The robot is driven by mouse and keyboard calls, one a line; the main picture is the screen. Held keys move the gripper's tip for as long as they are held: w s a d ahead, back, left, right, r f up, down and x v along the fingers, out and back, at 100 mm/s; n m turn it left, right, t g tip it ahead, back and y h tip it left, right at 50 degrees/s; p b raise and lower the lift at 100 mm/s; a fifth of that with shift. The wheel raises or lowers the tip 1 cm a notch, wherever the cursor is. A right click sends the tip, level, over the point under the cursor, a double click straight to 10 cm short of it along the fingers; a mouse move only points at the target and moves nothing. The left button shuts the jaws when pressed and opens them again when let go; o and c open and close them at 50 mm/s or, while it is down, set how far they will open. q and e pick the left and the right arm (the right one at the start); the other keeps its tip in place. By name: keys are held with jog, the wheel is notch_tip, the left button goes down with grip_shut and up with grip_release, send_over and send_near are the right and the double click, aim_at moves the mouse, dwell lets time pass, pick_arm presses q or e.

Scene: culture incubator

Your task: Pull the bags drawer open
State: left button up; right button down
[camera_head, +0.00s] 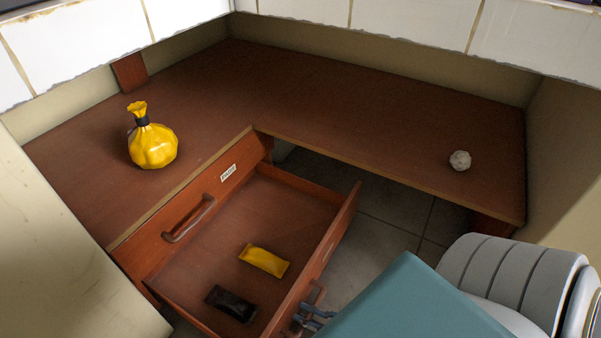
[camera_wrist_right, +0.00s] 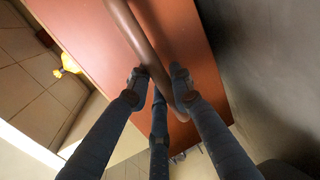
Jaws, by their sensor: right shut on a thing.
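The bags drawer (camera_head: 325,205) is pulled out from under the brown desk. A yellow folded bag (camera_head: 264,261) and a black bag (camera_head: 231,304) lie flat inside it, apart from each other. My right gripper (camera_head: 308,318) is at the drawer's front, on its handle (camera_head: 318,292), partly cut off by the bottom of the head view. In the right wrist view my right gripper (camera_wrist_right: 160,88) has its fingers shut around the bar handle (camera_wrist_right: 135,35) against the reddish wooden front. My left gripper is not in view.
On the desktop (camera_head: 330,100) stand a tied yellow sack (camera_head: 152,145) at left and a crumpled whitish ball (camera_head: 460,160) at right. Above the open drawer is a shut front with a handle (camera_head: 188,220) and a label (camera_head: 228,172). Tiled floor (camera_head: 385,205) shows beyond the drawer.

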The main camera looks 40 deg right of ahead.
dwell(0.3)
jog(key=c, duration=1.5)
grip_release()
jog(key=shift+c, duration=0.2)
jog(key=shift+s, duration=0.15)
jog(key=v, duration=1.2)
jog(key=shift+f, duration=0.1)
